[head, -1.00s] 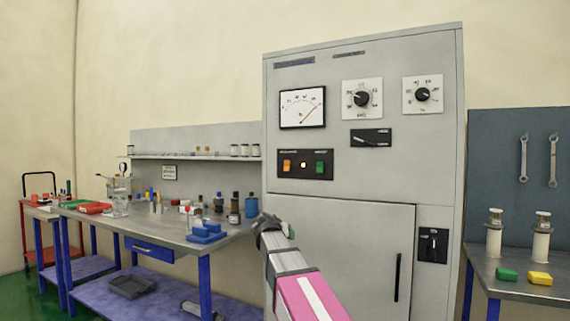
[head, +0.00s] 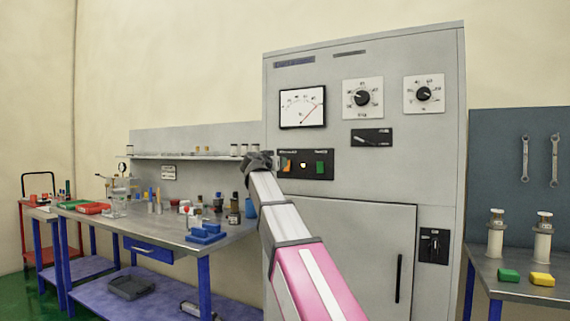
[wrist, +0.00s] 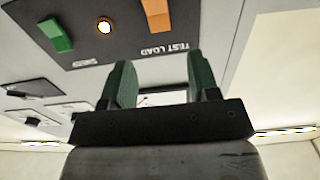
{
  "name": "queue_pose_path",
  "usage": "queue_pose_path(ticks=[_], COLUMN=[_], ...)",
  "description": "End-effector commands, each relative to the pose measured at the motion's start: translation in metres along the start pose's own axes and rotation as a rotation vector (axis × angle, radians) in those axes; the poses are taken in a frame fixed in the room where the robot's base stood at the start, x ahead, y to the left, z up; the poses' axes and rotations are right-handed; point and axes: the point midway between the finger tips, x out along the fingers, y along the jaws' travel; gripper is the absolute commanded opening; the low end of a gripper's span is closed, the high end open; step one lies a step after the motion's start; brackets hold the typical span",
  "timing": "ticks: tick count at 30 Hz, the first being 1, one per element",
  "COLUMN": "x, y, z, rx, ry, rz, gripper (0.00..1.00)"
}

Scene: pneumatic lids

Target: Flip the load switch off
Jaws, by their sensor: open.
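The load switch is an orange rocker (head: 287,165) on a black panel (head: 318,170) on the grey cabinet's front. In the wrist view the orange rocker (wrist: 157,15) is at the top, beside the upside-down label "TEST LOAD" (wrist: 163,50). My gripper (head: 262,160) is just left of the panel in the head view and partly overlaps its left edge. In the wrist view its two green fingers (wrist: 161,80) are apart with nothing between them. The fingertips appear apart from the rocker. The rocker's tilt is too small to tell.
A lit round lamp (head: 303,165) and a green rocker (head: 320,167) share the panel. A meter (head: 302,107), two dials (head: 362,98) and a black lever switch (head: 371,138) are around it. A workbench (head: 170,230) with small items stands left of the cabinet.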

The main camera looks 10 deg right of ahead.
Motion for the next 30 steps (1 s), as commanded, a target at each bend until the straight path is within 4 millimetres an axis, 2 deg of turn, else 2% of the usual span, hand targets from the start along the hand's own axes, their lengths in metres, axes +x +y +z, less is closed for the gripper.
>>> queue_pose_path(ticks=[1, 3, 12, 18, 25, 26, 30], x=[0.013, 0.026, 0.066, 0.074, 0.074, 0.074, 0.074], y=[-0.002, -0.001, -0.001, 0.0, 0.0, 0.0, 0.0], z=[-0.001, -0.001, 0.0, 0.0, 0.0, 0.0, 0.0], rx=[0.0, 0.0, 0.0, 0.0, 0.0, 0.0, 0.0], ry=[-0.001, -0.001, 0.0, 0.0, 0.0, 0.0, 0.0], rz=[0.002, 0.001, 0.0, -0.001, -0.001, -0.001, -0.001], gripper=[0.55, 0.55, 0.55, 0.55, 0.55, 0.52, 0.07])
